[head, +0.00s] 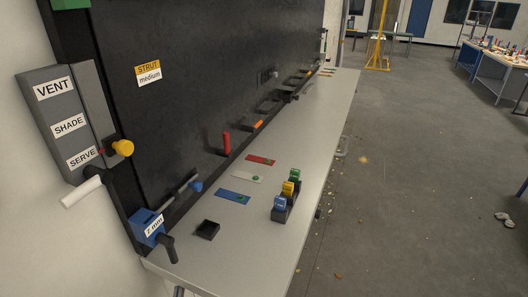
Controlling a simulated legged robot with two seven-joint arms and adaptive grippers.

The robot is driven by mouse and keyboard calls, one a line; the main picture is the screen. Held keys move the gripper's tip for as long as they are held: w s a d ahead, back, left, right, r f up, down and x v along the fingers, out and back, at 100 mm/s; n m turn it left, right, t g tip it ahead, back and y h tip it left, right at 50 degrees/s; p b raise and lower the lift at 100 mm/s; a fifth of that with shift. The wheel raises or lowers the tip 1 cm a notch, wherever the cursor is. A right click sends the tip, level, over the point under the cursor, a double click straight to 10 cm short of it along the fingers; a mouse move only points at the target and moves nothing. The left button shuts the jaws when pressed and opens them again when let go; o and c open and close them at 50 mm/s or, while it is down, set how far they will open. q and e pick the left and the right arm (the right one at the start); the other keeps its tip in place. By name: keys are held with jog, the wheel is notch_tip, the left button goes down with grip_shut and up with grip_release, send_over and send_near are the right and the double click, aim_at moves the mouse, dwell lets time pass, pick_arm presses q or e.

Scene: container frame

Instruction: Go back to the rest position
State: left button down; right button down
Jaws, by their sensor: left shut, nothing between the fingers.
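Only a small grey and dark tip of my left gripper (179,292) shows, at the bottom edge of the head view, just below the near end of the grey bench. It is shut with nothing in it, and most of it is cut off by the frame. It is apart from the things on the bench. My right gripper is not in view.
The long bench (255,225) runs along a dark panel (210,60). Near its front end are a blue box (147,226) with a black handle, a small black block (208,230) and a rack of coloured pieces (284,203). Open floor (410,180) lies to the right.

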pick_arm(q)
jog(key=s+d+f+g+y, duration=0.1)
jog(key=s+d+f+g, duration=0.15)
jog(key=f+g, duration=0.4)
jog(key=s+d+f+g+y, duration=0.1)
jog(key=s+f+g, duration=0.2)
jog(key=f+g, duration=0.35)
jog(key=s+d+f+m+g, duration=0.1)
jog(key=s+f+g, duration=0.25)
jog(key=s, duration=0.45)
jog(key=s+f+g, duration=0.2)
jog(key=s+g, duration=0.3)
jog(key=s, duration=0.4)
notch_tip(320, 180, down, 26)
jog(key=s+g, duration=0.1)
jog(key=s, duration=0.1)
jog(key=s+a+f+g, duration=0.1)
jog(key=s+a+f, duration=0.2)
jog(key=s+f, duration=1.3)
jog(key=shift+s+m, duration=0.4)
jog(key=shift+s, duration=0.45)
